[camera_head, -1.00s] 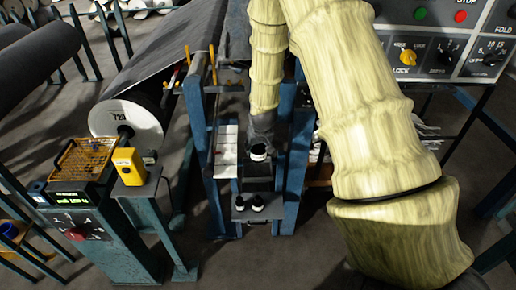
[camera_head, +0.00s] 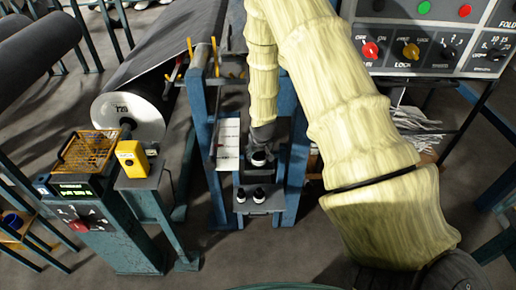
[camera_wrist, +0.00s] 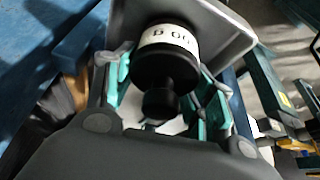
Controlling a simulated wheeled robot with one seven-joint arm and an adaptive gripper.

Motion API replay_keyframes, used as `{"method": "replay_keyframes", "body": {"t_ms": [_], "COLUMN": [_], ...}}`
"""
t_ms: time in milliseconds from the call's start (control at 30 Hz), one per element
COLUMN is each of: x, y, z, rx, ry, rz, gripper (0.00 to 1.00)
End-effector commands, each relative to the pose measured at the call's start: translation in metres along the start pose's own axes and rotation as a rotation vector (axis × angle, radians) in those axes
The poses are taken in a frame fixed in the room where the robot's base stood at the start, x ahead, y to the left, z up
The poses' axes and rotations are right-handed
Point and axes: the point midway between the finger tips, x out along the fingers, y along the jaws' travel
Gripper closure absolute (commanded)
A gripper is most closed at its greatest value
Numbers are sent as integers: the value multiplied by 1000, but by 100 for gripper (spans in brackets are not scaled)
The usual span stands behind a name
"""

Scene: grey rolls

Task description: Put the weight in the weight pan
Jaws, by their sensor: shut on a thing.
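A black weight (camera_wrist: 165,68) with a white label band sits between my gripper's teal-padded fingers in the wrist view. My gripper (camera_wrist: 163,98) is shut on the weight, around its narrow knob end. A grey tray-like pan (camera_wrist: 228,22) lies right beyond the weight; I cannot tell whether they touch. In the head view the held weight (camera_head: 258,158) shows as a black and white piece below the end of my arm, inside the blue frame. My gripper is mostly hidden there. Two more black-and-white weights (camera_head: 249,195) stand on a small shelf (camera_head: 259,209) lower in front.
Blue uprights (camera_head: 297,165) stand close on both sides of my gripper. A white paper sheet (camera_head: 228,140) hangs at the left. A yellow box (camera_head: 131,158) and a display console (camera_head: 75,205) stand further left. A control panel (camera_head: 430,40) is at upper right.

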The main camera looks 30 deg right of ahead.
Motion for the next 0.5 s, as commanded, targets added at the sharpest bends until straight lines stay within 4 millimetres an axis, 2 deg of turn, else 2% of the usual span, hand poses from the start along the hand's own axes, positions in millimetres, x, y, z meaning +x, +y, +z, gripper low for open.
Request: {"method": "replay_keyframes", "body": {"t_ms": [467, 500], "x": [5, 5], "y": [-1, 0], "z": [0, 2], "rx": [0, 0], "ry": [4, 1], "rz": [-1, 0], "gripper": [100, 39]}}
